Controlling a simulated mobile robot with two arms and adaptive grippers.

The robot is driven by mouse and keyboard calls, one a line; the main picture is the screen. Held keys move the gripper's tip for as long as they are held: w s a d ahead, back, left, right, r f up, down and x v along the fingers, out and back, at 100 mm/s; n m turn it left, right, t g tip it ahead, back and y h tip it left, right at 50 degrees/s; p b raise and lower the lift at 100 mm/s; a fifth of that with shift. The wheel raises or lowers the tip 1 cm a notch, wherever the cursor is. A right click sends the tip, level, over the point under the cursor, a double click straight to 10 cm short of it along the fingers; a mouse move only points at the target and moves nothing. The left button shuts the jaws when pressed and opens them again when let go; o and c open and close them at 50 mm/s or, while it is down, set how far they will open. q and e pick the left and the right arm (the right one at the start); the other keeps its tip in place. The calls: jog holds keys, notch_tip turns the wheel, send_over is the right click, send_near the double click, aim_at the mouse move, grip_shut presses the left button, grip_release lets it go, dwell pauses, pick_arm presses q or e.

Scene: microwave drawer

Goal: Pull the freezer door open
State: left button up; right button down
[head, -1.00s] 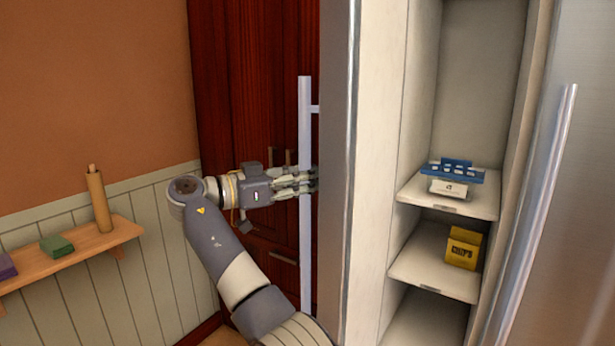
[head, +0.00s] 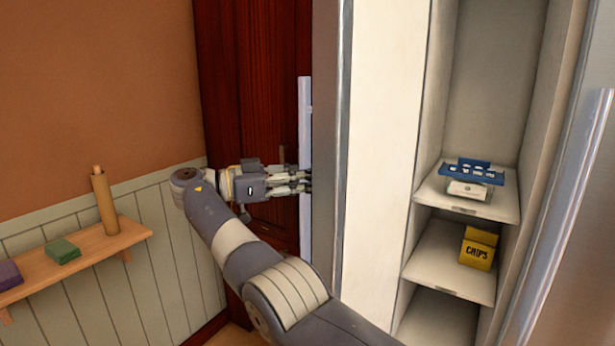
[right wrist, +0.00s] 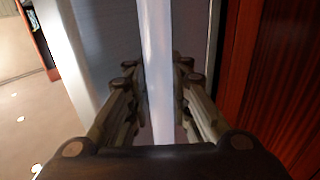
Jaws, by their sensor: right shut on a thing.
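The freezer door (head: 385,130) stands wide open in the head view, its pale inner side facing the shelves and its outer side turned to the left. A long light bar handle (head: 305,235) runs upright along the outer side; it also shows in the right wrist view (right wrist: 155,45). My right gripper (head: 306,183) is shut on this handle at about mid-height. In the right wrist view, the fingers of the right gripper (right wrist: 158,80) lie on both sides of the bar. The fingertips are partly hidden in the head view. My left gripper is not in view.
Inside the freezer, a blue item (head: 472,172) and a yellow chips box (head: 478,248) stand on separate shelves. Another metal door handle (head: 565,215) is at the right. Dark red cabinetry (head: 265,100) is behind the gripper. A wooden wall shelf (head: 75,258) is at the left.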

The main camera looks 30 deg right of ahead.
jog(key=shift+a, duration=0.15)
jog(key=c, duration=1.5)
grip_release()
jog(key=shift+o, duration=0.3)
jog(key=shift+a+r, duration=0.1)
jog(key=shift+a, duration=0.2)
jog(key=shift+d, duration=0.3)
